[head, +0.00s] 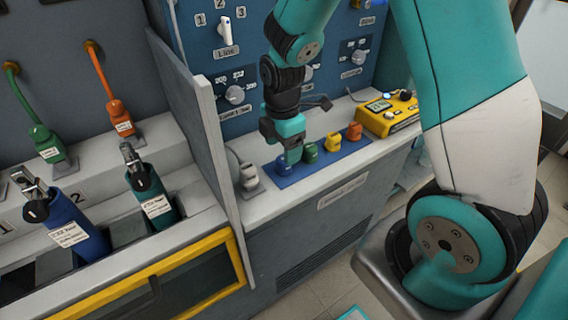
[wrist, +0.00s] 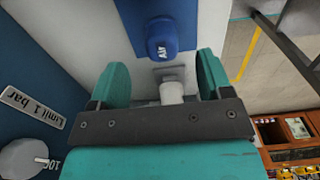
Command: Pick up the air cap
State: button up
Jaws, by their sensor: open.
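The air cap is a small blue cap (wrist: 162,42) labelled "Air", standing on a blue strip in the wrist view. It sits ahead of my gripper (wrist: 161,75), beyond the open fingertips and roughly centred between them. In the head view the blue air cap (head: 283,167) is at the left end of the strip, partly hidden by my gripper (head: 292,155). My gripper is open and points down over that end. Whether a finger touches the cap cannot be told.
A yellow device (head: 388,114) is at right.

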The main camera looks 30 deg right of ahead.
jog(key=shift+s+f, duration=0.1)
jog(key=shift+f, duration=2.7)
jog(key=c, duration=1)
